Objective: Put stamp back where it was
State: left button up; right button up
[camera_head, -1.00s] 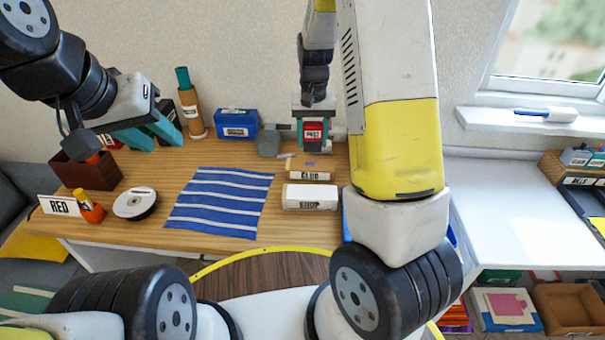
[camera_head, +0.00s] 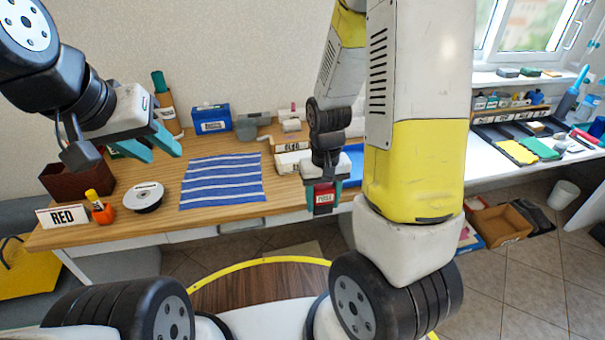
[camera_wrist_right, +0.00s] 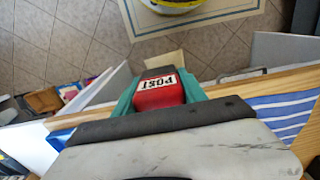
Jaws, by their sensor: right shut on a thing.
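The stamp (camera_head: 323,198) is a small red block with a white label. My right gripper (camera_head: 322,190) is shut on it and holds it at the front edge of the wooden desk, right of the striped cloth. In the right wrist view the red stamp (camera_wrist_right: 158,92) sits between the teal fingers of my right gripper (camera_wrist_right: 160,90), and its label reads POST. My left gripper (camera_head: 152,148) has its teal fingers apart and is empty, above the left part of the desk.
The desk (camera_head: 175,220) holds a blue striped cloth (camera_head: 222,180), a RED sign (camera_head: 65,215), a brown box (camera_head: 72,180), a tape roll (camera_head: 147,196), a blue box (camera_head: 212,118) and labelled boxes (camera_head: 290,160). A white table (camera_head: 490,165) with trays stands at right.

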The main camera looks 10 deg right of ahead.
jog(key=w, duration=0.5)
jog(key=w+f, duration=0.1)
jog(key=w, duration=0.9)
jog(key=shift+w+f, duration=0.2)
jog(key=shift+f, duration=1.8)
jog(key=shift+f, duration=0.15)
jog(key=o, duration=1.1)
jog(key=shift+c, duration=0.2)
